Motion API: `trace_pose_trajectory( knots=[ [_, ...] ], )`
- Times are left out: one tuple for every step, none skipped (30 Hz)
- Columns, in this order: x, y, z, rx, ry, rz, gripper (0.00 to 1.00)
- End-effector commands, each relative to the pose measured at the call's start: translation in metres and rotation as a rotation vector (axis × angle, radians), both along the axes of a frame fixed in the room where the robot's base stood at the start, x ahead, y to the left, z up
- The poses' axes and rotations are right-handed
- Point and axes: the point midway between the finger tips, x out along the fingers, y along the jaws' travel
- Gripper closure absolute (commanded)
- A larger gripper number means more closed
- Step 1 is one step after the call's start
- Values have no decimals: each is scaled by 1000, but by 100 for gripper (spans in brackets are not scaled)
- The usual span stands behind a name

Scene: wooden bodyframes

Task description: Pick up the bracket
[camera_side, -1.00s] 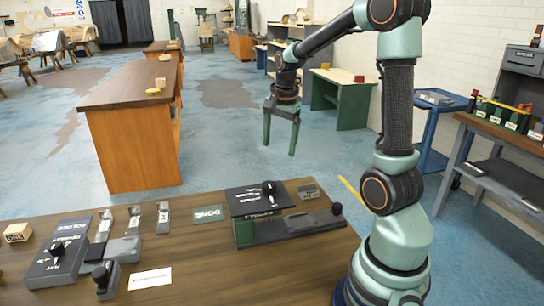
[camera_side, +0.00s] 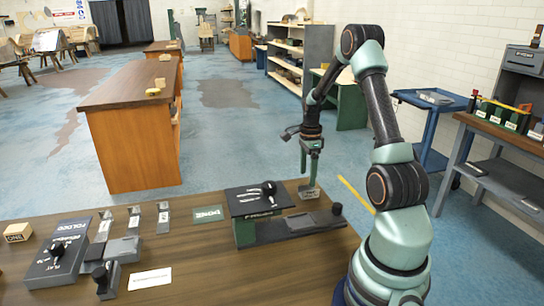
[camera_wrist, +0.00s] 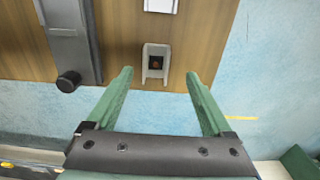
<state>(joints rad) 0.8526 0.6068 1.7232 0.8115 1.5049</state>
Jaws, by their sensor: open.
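The bracket (camera_side: 309,193) is a small grey piece on the wooden bench near its far right edge. In the wrist view the bracket (camera_wrist: 146,70) looks U-shaped, with a small dark recess at its middle. My gripper (camera_side: 309,170) has green fingers and points down just above the bracket. In the wrist view my gripper (camera_wrist: 159,73) is open and empty, with the bracket lying between the lines of the two fingertips. In the side view the fingers partly overlap the bracket, and I cannot tell whether they touch it.
A dark fixture with a black knob (camera_side: 268,188) and a long grey plate (camera_side: 300,225) stand left of and nearer than the bracket. A green DONE mat (camera_side: 208,214) lies farther left. Several grey fixtures fill the bench's left part.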

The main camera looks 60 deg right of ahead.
Motion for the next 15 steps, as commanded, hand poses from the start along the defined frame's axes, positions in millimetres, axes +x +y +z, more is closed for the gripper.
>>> trace_pose_trajectory(
  knots=[
    [0, 0, -3, 1, 1, 0, 15],
    [-1, 1, -5, 1, 1, 1, 15],
    [-2, 1, -8, 2, 2, 1, 15],
    [-3, 1, -12, 2, 2, 1, 15],
    [-4, 2, -16, 3, 3, 1, 15],
    [-5, 2, -22, 4, 4, 1, 15],
    [-6, 2, -27, 4, 4, 1, 15],
    [-8, 3, -32, 4, 4, 1, 15],
    [-8, 3, -37, 3, 3, 1, 15],
    [-8, 3, -41, 4, 4, 1, 15],
    [-8, 3, -44, 4, 4, 2, 15],
    [-7, 2, -48, 1, 1, 2, 15],
    [-7, 2, -50, 1, 1, 2, 15],
    [-7, 2, -52, 1, 1, 2, 15],
    [-7, 2, -53, 1, 1, 2, 15]
  ],
)
